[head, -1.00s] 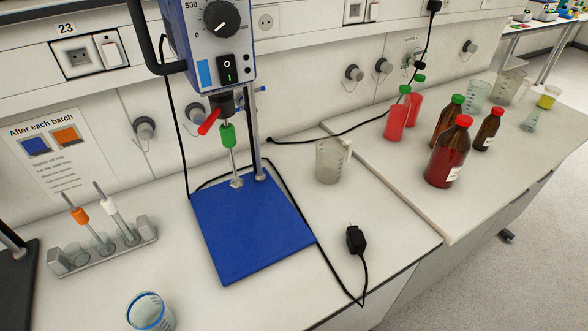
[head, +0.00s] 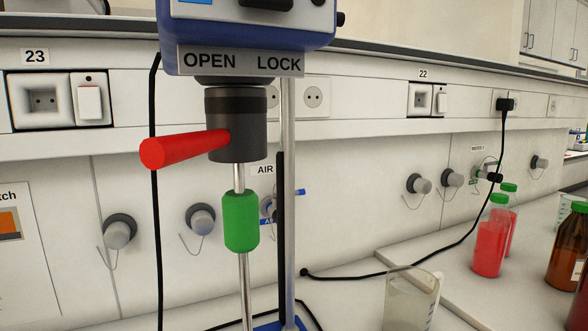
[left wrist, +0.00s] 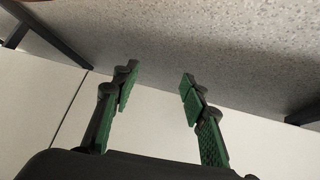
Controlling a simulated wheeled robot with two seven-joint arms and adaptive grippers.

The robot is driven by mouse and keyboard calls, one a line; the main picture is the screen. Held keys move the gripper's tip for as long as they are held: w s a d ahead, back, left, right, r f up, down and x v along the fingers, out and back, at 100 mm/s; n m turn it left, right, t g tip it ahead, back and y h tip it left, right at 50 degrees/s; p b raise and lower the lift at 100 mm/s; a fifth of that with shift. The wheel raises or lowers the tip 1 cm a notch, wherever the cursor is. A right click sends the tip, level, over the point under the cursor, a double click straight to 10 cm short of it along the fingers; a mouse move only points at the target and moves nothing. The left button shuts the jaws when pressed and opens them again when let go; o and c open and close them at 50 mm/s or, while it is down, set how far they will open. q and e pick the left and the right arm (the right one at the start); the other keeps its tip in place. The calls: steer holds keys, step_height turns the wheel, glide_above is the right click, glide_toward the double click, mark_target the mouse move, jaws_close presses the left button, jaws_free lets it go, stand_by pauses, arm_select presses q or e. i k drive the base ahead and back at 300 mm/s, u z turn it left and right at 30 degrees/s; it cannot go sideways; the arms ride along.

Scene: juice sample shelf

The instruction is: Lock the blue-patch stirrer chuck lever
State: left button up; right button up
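The stirrer with the blue patch (head: 194,1) fills the upper part of the head view, cut off at the top. Its dark chuck (head: 236,122) hangs under a plate marked OPEN at left and LOCK at right. The red chuck lever (head: 186,149) points left, toward the OPEN side. A shaft with a green sleeve (head: 241,221) runs down from the chuck. My left gripper (left wrist: 155,85) shows only in the left wrist view, fingers apart and empty, with floor and a pale panel behind it. My right gripper is not in view.
A metal stand rod (head: 287,200) stands just right of the chuck. A black cable hangs on the left. A beaker (head: 410,298) and red bottles (head: 490,240) stand lower right. The space in front of the lever looks clear.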

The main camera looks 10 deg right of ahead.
mark_target(236, 131)
steer(key=u, duration=0.15)
steer(key=k, duration=0.5)
steer(key=z, duration=1.8)
steer(key=k, duration=1.2)
steer(key=u, duration=1.95)
steer(key=i, duration=0.5)
steer(key=u, duration=0.05)
